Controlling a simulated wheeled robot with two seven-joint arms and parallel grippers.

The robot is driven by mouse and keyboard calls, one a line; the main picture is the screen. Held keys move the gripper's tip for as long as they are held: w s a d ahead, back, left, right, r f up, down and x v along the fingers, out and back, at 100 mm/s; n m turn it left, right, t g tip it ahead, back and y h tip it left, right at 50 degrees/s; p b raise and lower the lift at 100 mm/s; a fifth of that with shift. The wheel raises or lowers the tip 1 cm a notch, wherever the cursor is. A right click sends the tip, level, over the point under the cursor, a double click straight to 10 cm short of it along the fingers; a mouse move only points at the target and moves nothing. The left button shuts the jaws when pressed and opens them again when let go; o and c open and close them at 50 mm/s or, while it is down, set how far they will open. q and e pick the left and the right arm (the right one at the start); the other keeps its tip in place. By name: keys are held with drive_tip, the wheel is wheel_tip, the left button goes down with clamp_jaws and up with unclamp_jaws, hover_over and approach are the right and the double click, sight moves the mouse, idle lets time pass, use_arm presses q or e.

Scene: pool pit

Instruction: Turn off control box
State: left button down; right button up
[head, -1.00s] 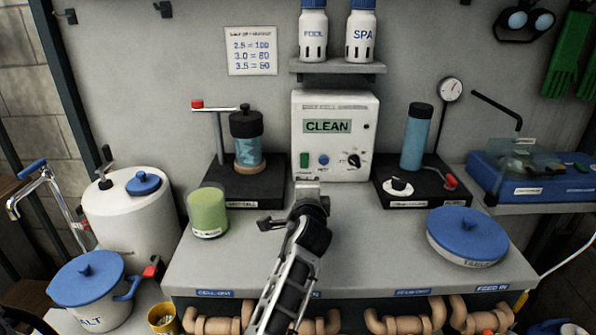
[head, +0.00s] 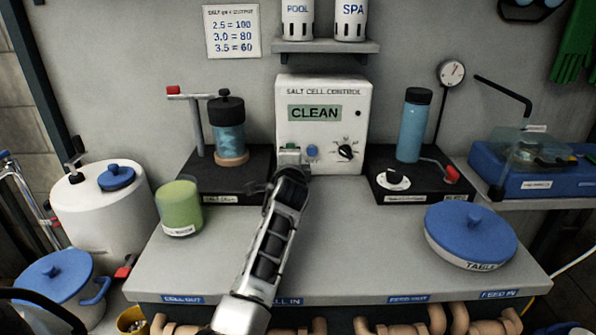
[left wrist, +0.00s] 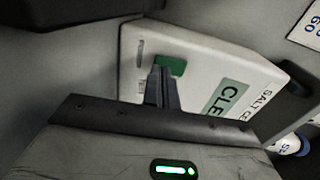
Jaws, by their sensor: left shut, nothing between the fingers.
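The control box (head: 345,98) is a white box marked SALT CELL CONTROL at the back of the bench. Its green display (head: 314,113) reads CLEAN. Its face carries a blue button (head: 312,151), a black knob (head: 345,152) and a green switch (left wrist: 171,66), mostly hidden by my gripper in the head view. My left gripper (head: 290,155) is shut and empty in front of the switch. In the left wrist view, its closed fingertips (left wrist: 159,75) overlap the switch's lower edge; I cannot tell whether they touch. My right gripper is not in view.
A black stand with a blue cylinder (head: 229,138) is left of the box, and another with a blue bottle (head: 412,130) is right. A green jar (head: 180,208) and blue-lidded tub (head: 470,235) stand on the bench (head: 350,250). The bench middle is clear.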

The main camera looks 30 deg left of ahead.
use_arm(q)
drive_tip(key=shift+w+a, duration=0.25)
drive_tip(key=shift+w, duration=0.05)
